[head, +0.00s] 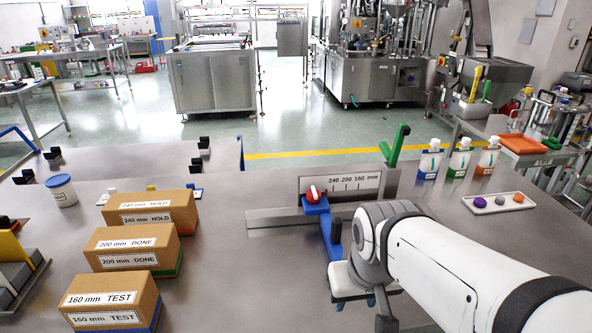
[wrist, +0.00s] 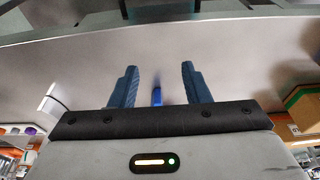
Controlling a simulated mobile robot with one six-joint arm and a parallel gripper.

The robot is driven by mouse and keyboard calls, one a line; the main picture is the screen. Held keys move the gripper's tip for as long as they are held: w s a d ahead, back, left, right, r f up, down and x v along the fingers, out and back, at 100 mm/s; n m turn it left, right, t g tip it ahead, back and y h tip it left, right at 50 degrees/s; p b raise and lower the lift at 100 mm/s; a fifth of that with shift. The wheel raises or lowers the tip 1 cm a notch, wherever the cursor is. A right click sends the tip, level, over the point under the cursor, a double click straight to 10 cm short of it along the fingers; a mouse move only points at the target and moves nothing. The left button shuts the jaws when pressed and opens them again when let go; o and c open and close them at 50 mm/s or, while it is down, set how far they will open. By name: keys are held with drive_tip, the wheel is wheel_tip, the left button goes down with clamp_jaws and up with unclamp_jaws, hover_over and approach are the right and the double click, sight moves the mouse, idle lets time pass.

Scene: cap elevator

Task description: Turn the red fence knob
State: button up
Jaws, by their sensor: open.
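The red knob (head: 312,193) sits on top of the blue fence carriage (head: 318,206), at the left of a plate marked 240, 200, 160 mm. A blue arm of the carriage reaches toward the front. My gripper (wrist: 158,75) is open in the wrist view, with two dark blue fingers apart and nothing held between them. A narrow blue piece (wrist: 157,96) shows between and beyond the fingers. In the head view my wrist is right of and nearer than the knob, and the fingers are mostly hidden. The red knob is not visible in the wrist view.
A green upright lever (head: 395,145) stands right of the scale plate. Labelled cartons (head: 150,215) stand on the left. Several small bottles (head: 459,158) and a white tray (head: 497,204) are at right. Metal table surface is bare between the cartons and the fence.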

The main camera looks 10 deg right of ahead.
drive_tip(key=o, duration=0.3)
drive_tip(key=w+r+m+p, duration=0.1)
drive_tip(key=w+r, duration=0.1)
drive_tip(key=w, duration=0.6)
drive_tip(key=w+r+p, duration=0.2)
drive_tip(key=w+r, duration=0.1)
drive_tip(key=w, duration=0.4)
drive_tip(key=shift+w+a+r+m+h, duration=0.2)
drive_tip(key=shift+w+m+h, duration=0.15)
drive_tip(key=shift+m+h, duration=0.05)
drive_tip(key=m+t+p, duration=0.1)
drive_tip(key=m+p, duration=0.2)
approach(314, 190)
wheel_tip(314, 190, down, 2)
drive_tip(key=shift+t+h, duration=0.3)
drive_tip(key=shift+h, duration=0.2)
drive_tip(key=x, duration=0.5)
drive_tip(key=p+x, duration=0.1)
drive_tip(key=x, duration=0.2)
drive_tip(key=shift+a, duration=0.35)
drive_tip(key=c, duration=0.9)
drive_tip(key=shift+d, duration=0.1)
drive_tip(key=shift+c, duration=0.4)
drive_tip(key=shift+n, duration=0.3)
